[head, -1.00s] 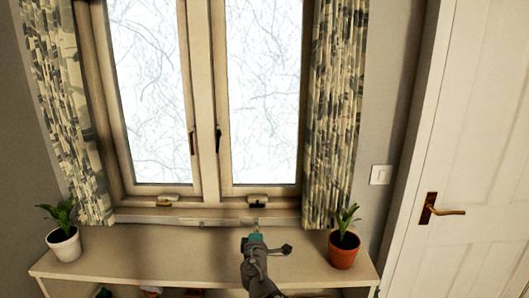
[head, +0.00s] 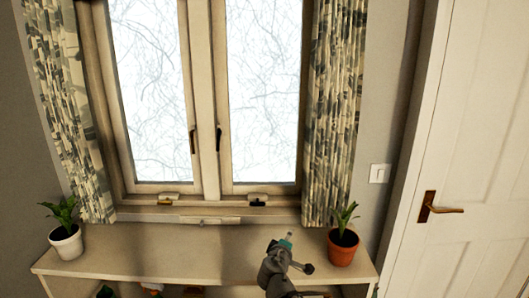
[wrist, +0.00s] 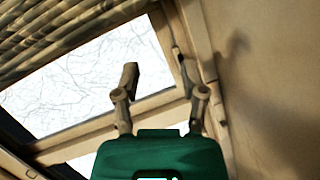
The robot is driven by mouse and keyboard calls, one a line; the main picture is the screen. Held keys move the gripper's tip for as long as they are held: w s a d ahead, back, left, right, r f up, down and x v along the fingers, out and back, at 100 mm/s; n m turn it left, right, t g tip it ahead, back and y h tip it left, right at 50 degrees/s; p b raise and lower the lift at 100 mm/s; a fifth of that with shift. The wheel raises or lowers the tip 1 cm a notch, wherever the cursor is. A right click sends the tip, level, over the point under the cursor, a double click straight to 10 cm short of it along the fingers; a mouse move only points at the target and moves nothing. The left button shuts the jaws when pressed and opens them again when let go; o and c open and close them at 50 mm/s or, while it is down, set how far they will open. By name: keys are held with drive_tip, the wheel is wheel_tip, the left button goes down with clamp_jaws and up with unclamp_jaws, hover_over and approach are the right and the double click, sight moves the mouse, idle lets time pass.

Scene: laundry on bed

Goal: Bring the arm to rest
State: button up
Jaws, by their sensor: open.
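My gripper (head: 290,236) is above the shelf top, left of the terracotta plant pot and clear of it. In the head view it is small and partly hidden by its own wrist, so its fingers hardly show. In the wrist view my gripper (wrist: 160,78) has its two fingers spread apart in front of the green body. Nothing is held between them; only the window shows behind.
The shelf top (head: 165,250) is clear in the middle. A terracotta pot (head: 342,252) with a plant stands at its right, and a white pot (head: 67,244) at its left. Behind are the window (head: 262,90) and curtains (head: 333,100). A door (head: 480,150) is at the right.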

drive_tip(key=s+d+f+m+g, duration=0.1)
drive_tip(key=d, duration=0.1)
drive_tip(key=s+d+f+m+g+h, duration=0.1)
drive_tip(key=d+f+m, duration=0.1)
drive_tip(key=s+d+f+m+g, duration=0.1)
drive_tip(key=d+f+g, duration=0.1)
drive_tip(key=d, duration=0.1)
drive_tip(key=shift+s+m+h, duration=0.15)
drive_tip(key=shift+m+h, duration=0.15)
drive_tip(key=shift+m, duration=0.1)
drive_tip(key=s+d+f+m+g, duration=0.2)
drive_tip(key=s+f, duration=0.1)
drive_tip(key=s+d+f+m+g, duration=0.1)
drive_tip(key=g, duration=0.1)
drive_tip(key=shift+s+d+f+y, duration=0.25)
drive_tip(key=shift+d+f+y, duration=0.05)
drive_tip(key=shift+f+y, duration=0.1)
drive_tip(key=s+a+f+m+g+y+b, duration=0.1)
drive_tip(key=s+f+m+g+y+b, duration=0.35)
drive_tip(key=s+f+b, duration=0.8)
wheel_tip(320, 180, up, 13)
drive_tip(key=s+n+g+p, duration=0.1)
drive_tip(key=s+g+p, duration=0.1)
drive_tip(key=p, duration=1.6)
drive_tip(key=shift+r+g+y, duration=0.2)
drive_tip(key=shift+g+y, duration=0.15)
drive_tip(key=shift+y, duration=0.1)
drive_tip(key=shift+w+f, duration=0.1)
drive_tip(key=shift+w, duration=1.55)
